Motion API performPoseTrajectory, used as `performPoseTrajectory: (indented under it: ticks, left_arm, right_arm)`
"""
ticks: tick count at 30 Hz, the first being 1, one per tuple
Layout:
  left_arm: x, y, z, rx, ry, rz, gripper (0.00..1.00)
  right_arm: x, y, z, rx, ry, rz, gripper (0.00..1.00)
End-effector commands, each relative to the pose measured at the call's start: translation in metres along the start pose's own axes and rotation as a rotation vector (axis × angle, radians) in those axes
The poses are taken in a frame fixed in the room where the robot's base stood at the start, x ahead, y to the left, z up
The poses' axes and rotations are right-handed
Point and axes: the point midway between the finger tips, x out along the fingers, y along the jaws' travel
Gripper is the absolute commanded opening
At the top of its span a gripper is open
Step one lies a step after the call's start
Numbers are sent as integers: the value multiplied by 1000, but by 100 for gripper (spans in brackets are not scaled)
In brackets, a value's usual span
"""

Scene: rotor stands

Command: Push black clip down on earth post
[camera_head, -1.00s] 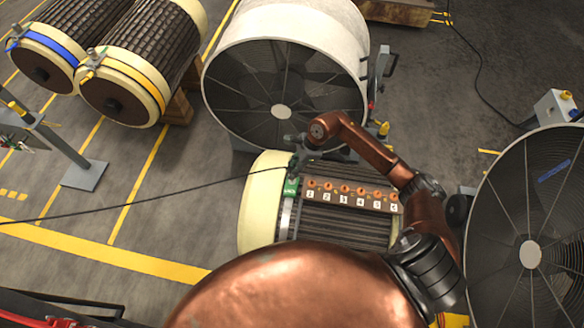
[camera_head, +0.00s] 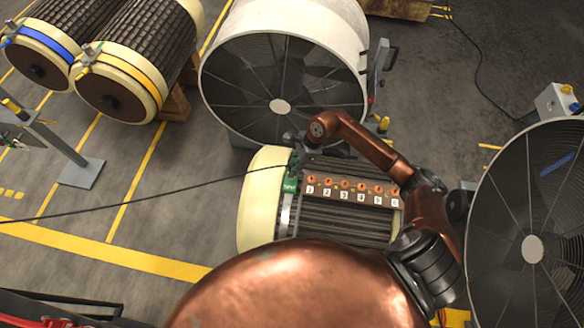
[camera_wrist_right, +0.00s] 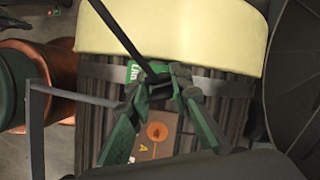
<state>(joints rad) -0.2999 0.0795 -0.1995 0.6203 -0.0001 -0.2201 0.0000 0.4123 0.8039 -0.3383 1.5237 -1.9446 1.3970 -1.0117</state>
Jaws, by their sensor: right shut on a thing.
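My right gripper (camera_head: 294,160) reaches down at the left end of the numbered terminal strip on the near rotor. In the right wrist view its two fingers (camera_wrist_right: 162,88) are closed in on the black clip (camera_wrist_right: 158,78), whose cable (camera_wrist_right: 119,32) runs away from it. In the head view the cable (camera_head: 170,191) comes in from the left and ends at the gripper. The clip is beside a green label (camera_head: 289,186), which is partly covered in the right wrist view (camera_wrist_right: 132,70). The earth post is hidden by clip and fingers, so I cannot tell how the clip sits on it. My left gripper is not in view.
The near rotor has a cream end ring (camera_head: 260,210) and a terminal strip (camera_head: 350,191) with orange terminals. A large fan housing (camera_head: 281,30) stands close behind, another fan (camera_head: 540,220) at the right. Open floor lies to the left.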

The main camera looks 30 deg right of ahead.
Motion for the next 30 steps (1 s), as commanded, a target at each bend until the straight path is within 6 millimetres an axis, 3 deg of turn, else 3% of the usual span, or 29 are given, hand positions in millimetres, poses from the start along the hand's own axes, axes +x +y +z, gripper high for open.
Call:
performPoseTrajectory:
  ticks: [13, 14, 15, 22, 30]
  left_arm:
    - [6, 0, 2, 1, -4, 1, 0]
    - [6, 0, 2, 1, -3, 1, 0]
    - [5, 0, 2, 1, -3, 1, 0]
    - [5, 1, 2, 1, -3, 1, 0]
    - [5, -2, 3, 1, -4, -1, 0]
  right_arm:
    - [6, 0, -3, 0, -1, -1, 0]
    - [6, 0, -2, 0, -1, -1, 20]
    - [5, 0, -2, 0, -1, -1, 23]
    - [5, 0, -2, 0, -1, -1, 39]
    - [5, 0, -3, 0, 0, 0, 39]
